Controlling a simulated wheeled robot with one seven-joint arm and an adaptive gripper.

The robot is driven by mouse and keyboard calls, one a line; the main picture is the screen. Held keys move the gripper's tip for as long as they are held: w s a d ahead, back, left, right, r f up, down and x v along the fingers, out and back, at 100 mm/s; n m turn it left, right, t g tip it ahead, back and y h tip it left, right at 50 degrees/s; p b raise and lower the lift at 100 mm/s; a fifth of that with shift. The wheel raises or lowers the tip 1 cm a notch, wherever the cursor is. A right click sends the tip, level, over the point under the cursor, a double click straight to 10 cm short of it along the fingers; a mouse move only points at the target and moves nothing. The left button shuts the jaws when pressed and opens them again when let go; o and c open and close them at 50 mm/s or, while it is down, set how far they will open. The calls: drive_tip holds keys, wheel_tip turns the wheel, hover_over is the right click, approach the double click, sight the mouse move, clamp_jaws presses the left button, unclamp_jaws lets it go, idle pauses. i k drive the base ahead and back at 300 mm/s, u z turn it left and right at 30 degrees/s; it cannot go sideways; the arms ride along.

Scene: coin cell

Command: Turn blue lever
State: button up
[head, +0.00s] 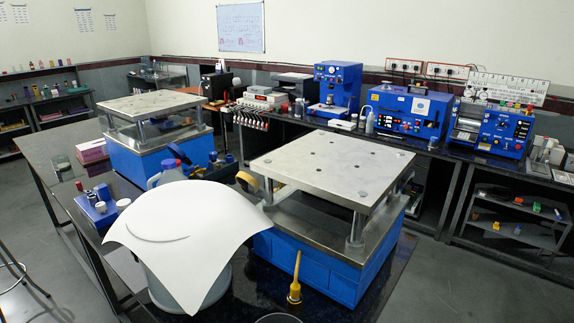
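I cannot make out a blue lever for certain in the head view. The nearest blue equipment is a blue press-like machine (315,266) with a metal top plate (330,165) on posts, standing on the dark table at the centre right. A yellow upright handle or tool (295,280) stands in front of its blue base. A similar blue machine (150,160) with a metal plate stands farther back on the left. My gripper is not in view, so its state and its distance from these machines do not show.
A large curved white sheet (180,235) rests over a grey bucket-like container (165,285) in front, hiding part of the table. A bottle with a blue cap and a yellow ring-shaped item stand behind it. Blue instruments (405,110) line the back bench. Floor (470,280) at right is clear.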

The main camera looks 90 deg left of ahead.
sight(191, 167)
drive_tip(key=i, duration=1.5)
drive_tip(key=u, duration=2.1)
drive_tip(key=i, duration=3.95)
drive_tip(key=u, duration=4)
